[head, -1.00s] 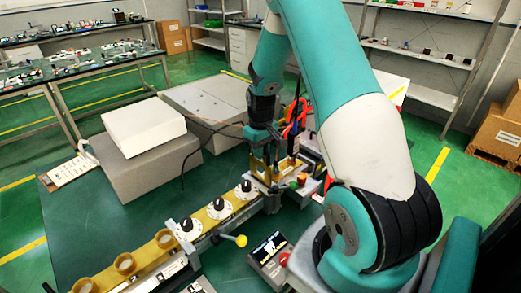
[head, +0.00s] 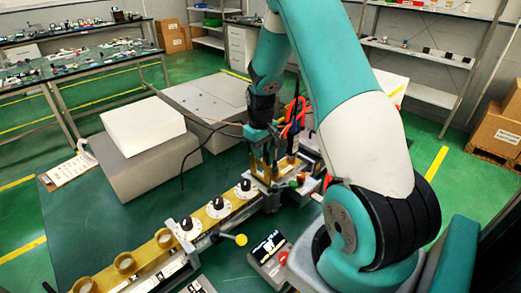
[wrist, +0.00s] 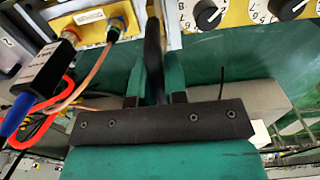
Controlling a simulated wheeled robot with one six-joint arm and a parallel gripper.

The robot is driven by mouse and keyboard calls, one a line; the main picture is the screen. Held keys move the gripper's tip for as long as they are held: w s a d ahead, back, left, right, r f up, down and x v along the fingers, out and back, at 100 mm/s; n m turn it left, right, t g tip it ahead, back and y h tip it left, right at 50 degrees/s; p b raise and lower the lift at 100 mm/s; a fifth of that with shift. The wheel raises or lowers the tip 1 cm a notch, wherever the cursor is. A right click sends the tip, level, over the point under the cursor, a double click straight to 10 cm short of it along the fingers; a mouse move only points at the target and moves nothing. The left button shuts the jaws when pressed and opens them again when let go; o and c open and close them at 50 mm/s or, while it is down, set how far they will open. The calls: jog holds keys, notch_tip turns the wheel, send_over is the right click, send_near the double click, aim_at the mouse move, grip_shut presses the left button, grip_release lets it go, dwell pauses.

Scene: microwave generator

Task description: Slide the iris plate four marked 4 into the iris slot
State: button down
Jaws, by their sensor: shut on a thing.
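My gripper (wrist: 154,82) shows in the wrist view with its two green fingers shut on a thin dark plate (wrist: 153,47), seen edge-on between them. No number can be read on it, so I cannot tell whether it is plate four. The plate's far end reaches the gap between a yellow block (wrist: 92,25) on the left and a pale metal flange (wrist: 172,22) on the right. I cannot tell whether it is inside the iris slot or just over it. In the head view the fingers and slot are hidden among the apparatus behind my arm.
A brass waveguide with several black dials (head: 219,206) runs to the lower left, with a yellow-knobbed lever (head: 240,239) beside it. Orange cables (wrist: 92,75) and a black boxed connector (wrist: 48,68) crowd the gripper's left. A white block (head: 143,127) rests on a grey box (head: 150,172).

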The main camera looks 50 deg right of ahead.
aim_at(261, 179)
jog(key=shift+f+b, duration=3.25)
jog(key=shift+f, duration=1.3)
dwell(0.5)
jog(key=c, duration=1.1)
grip_release()
notch_tip(261, 179, up, 17)
jog(key=shift+r+b, duration=0.2)
jog(key=shift+b, duration=0.95)
